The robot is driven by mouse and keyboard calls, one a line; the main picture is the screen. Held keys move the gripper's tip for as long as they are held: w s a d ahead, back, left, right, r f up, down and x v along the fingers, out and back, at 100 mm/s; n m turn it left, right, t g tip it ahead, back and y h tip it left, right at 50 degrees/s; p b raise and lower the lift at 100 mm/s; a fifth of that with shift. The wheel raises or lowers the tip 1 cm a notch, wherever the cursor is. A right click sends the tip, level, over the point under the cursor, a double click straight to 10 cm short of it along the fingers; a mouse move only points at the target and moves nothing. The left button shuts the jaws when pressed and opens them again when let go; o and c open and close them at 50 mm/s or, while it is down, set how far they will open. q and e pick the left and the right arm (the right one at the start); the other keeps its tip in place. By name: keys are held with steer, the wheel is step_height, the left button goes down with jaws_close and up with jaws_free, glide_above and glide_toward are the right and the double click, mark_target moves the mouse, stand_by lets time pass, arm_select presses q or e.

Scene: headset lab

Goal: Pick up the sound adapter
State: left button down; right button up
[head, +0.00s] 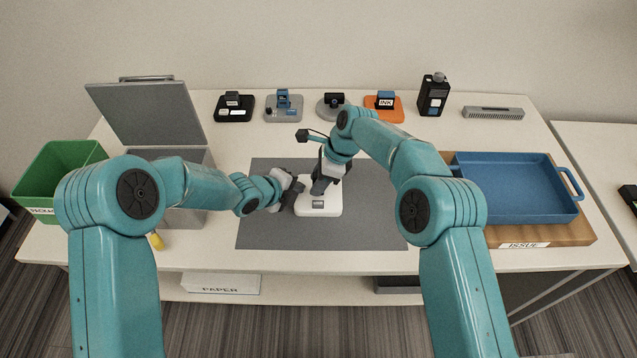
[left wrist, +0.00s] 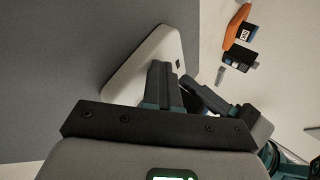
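No part in view carries a label that I can read as sound, so I cannot tell which one is the sound adapter. A white base (head: 318,209) lies on the grey mat, and it also shows in the left wrist view (left wrist: 150,62). My left gripper (head: 292,190) is at the left edge of this base. My right gripper (head: 324,184) points down over its middle. The two grippers are close together. Their fingertips are dark and overlap other dark parts, so I cannot see whether either holds something.
Along the back stand a black-based module (head: 234,114), a grey one with blue (head: 284,113), a round grey one (head: 333,110), an orange INK one (head: 385,111) and a black bottle (head: 433,97). A blue tray (head: 515,190) is right; a green bin (head: 62,170) and open grey box (head: 147,115) are left.

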steer(key=c, duration=0.5)
steer(key=shift+c, duration=0.2)
step_height(320, 180, up, 10)
steer(key=shift+r, duration=0.1)
